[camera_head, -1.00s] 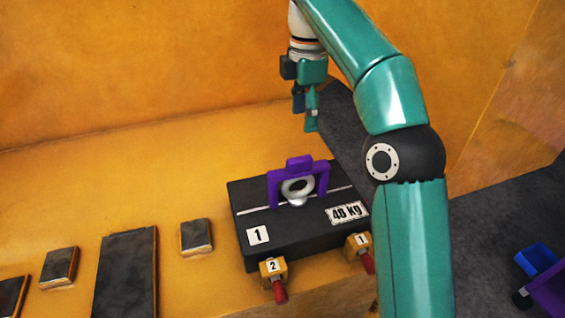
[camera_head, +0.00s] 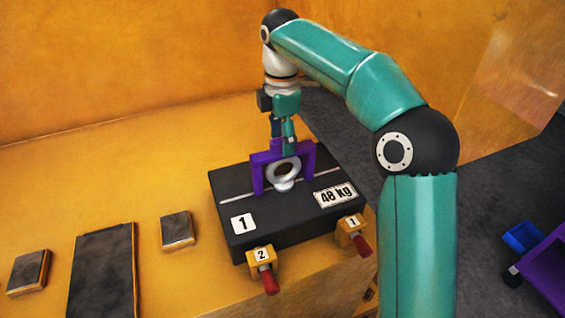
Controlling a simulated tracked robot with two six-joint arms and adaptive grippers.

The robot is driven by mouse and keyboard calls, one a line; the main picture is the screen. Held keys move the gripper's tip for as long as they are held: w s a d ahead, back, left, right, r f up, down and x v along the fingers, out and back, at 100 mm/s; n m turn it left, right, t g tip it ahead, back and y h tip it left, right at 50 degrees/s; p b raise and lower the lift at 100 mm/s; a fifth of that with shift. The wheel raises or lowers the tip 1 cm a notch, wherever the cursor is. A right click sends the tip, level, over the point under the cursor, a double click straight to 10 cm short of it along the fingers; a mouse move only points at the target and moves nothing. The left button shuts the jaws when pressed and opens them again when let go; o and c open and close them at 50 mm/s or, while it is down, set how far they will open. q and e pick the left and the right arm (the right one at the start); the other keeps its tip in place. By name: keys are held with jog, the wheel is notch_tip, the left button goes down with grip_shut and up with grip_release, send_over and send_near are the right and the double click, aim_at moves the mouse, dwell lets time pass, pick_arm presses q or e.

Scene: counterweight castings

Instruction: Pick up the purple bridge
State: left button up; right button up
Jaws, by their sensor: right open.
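The purple bridge (camera_head: 259,172) stands upright on the black casting (camera_head: 230,195), which is marked 1 and 48 kg. Its arch spans a metal lifting eye (camera_head: 284,180) on the casting's top. My right gripper (camera_head: 282,138) points down with its open fingers at the raised tab on top of the bridge. The fingers overlap the tab in this view, and I cannot tell whether they touch it. My left gripper is not in view.
Two yellow blocks with red handles, 2 (camera_head: 261,257) and 1 (camera_head: 349,228), are at the casting's front edge. Dark plates, including a long one (camera_head: 102,270), lie on the yellow surface to the left. A purple and blue cart (camera_head: 545,265) stands at the right.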

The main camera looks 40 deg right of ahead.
jog(key=f, duration=0.3)
jog(key=shift+s+f, duration=0.25)
jog(key=shift+s, duration=0.05)
jog(key=shift+f, duration=0.5)
grip_shut()
